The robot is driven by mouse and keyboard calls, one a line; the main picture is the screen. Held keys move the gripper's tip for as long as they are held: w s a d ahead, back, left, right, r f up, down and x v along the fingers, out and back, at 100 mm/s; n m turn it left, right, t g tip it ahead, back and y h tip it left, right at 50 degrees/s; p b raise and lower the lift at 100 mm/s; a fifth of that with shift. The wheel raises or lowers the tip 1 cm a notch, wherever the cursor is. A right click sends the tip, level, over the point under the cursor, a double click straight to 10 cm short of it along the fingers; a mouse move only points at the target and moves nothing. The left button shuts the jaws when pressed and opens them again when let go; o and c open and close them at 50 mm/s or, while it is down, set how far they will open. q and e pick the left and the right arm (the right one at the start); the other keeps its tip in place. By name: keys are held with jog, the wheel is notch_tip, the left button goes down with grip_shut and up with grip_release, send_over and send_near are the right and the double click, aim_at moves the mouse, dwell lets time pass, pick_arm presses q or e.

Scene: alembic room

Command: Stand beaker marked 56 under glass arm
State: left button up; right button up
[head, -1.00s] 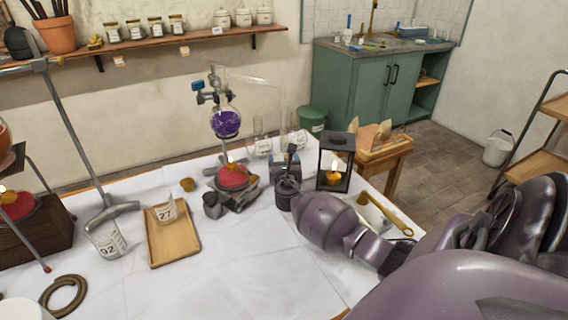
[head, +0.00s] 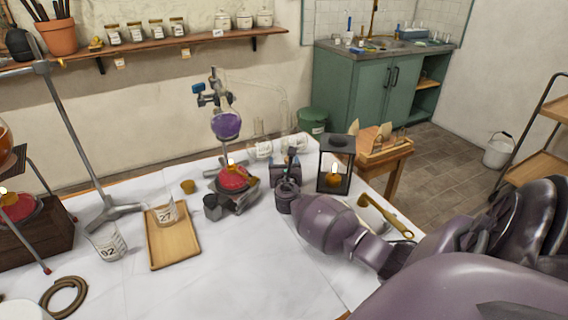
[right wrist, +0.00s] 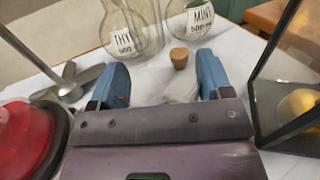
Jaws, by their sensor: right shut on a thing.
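My right gripper (head: 287,166) is over the white table, just left of the black lantern. In the right wrist view its blue fingers (right wrist: 165,84) are shut on a pale, see-through thing (right wrist: 180,88); I see no number on it, and a cork (right wrist: 179,58) shows just above it. The thin glass arm (head: 256,82) runs right from the flask of purple liquid (head: 226,124) and bends down behind my gripper. I see no beaker marked 56. A beaker marked 27 (head: 166,213) stands on the wooden tray, and another beaker (head: 107,243) stands left of it. My left gripper is out of view.
A red burner (head: 233,178) stands left.

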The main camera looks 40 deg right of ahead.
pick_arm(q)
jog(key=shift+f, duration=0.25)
pick_arm(e)
jog(key=shift+f, duration=0.3)
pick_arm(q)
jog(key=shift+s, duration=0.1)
pick_arm(e)
jog(key=o, duration=1)
jog(key=shift+p+v, duration=0.9)
jog(key=shift+v, duration=1.35)
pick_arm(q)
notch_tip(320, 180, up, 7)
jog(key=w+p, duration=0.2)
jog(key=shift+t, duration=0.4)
pick_arm(e)
jog(key=shift+v, duration=2.75)
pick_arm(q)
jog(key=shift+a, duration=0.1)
pick_arm(e)
jog(key=shift+a, duration=0.1)
